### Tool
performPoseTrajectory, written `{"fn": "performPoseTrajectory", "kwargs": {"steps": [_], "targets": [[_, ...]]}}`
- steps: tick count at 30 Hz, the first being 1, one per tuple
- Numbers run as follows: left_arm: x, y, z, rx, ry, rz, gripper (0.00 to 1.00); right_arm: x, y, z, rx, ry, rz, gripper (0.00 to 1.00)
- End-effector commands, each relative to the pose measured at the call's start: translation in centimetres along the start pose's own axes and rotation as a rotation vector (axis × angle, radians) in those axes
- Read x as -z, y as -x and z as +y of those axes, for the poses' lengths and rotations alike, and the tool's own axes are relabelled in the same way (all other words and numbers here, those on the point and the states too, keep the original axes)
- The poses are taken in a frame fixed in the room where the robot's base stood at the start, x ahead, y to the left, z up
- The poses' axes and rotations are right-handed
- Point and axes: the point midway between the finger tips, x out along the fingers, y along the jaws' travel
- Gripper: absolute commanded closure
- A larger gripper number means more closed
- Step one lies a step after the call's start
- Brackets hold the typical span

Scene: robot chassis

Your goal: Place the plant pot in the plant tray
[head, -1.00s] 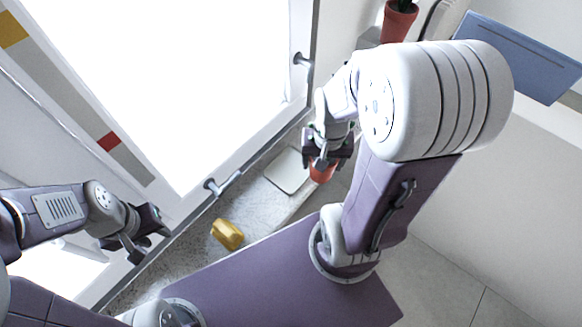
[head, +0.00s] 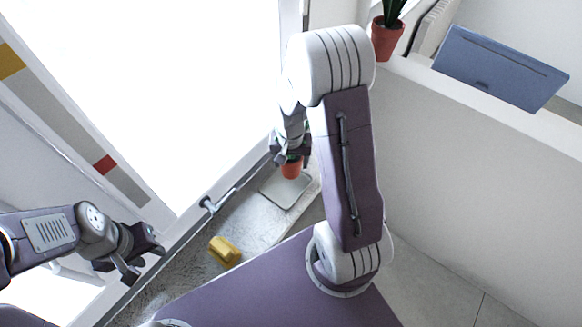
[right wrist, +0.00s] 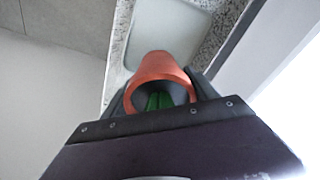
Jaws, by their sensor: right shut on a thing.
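The terracotta plant pot (head: 292,169) is held in my right gripper (head: 291,156), over the plant tray in the head view. In the right wrist view the pot (right wrist: 160,71) sits between the jaws, with green leaves inside its rim. The plant tray (head: 279,195) is a pale, shallow rounded rectangle on the speckled stone sill; it also shows beyond the pot in the right wrist view (right wrist: 185,27). Whether the pot's base touches the tray I cannot tell. My left gripper (head: 142,262) is open and empty at the left.
A yellow object (head: 224,251) lies on the sill (head: 250,226), nearer than the tray. Window handles jut out beside the sill. Another potted plant (head: 386,40) stands on the white ledge at upper right, near a blue panel (head: 498,68).

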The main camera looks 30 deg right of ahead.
Motion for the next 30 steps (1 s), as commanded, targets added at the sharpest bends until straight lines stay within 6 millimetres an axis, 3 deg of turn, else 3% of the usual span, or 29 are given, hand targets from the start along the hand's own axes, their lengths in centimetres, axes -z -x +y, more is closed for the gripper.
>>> {"fn": "performPoseTrajectory", "kwargs": {"steps": [2,9,21,22,24,30], "targets": [[0.0,0.0,0.0,0.0,0.0,0.0,0.64,0.0,-0.2,0.0,0.0,0.0,0.0,0.96],[0.0,0.2,0.0,0.0,0.0,0.0,0.64,-0.5,-3.8,0.0,-0.001,0.0,-0.001,0.96],[0.0,-0.4,0.0,0.0,0.0,0.0,0.64,-0.5,-4.5,0.0,0.001,-0.001,0.001,0.96],[0.0,-0.2,0.0,0.0,0.0,0.0,0.64,-0.5,-4.3,0.0,0.001,-0.001,0.001,0.24],[0.0,-0.2,0.0,0.0,0.0,0.0,0.64,-0.5,-4.3,0.0,0.0,-0.001,0.001,0.11],[0.0,-0.2,0.0,0.0,0.0,0.0,0.64,-0.5,-4.3,0.0,0.0,-0.001,0.001,0.11]]}}
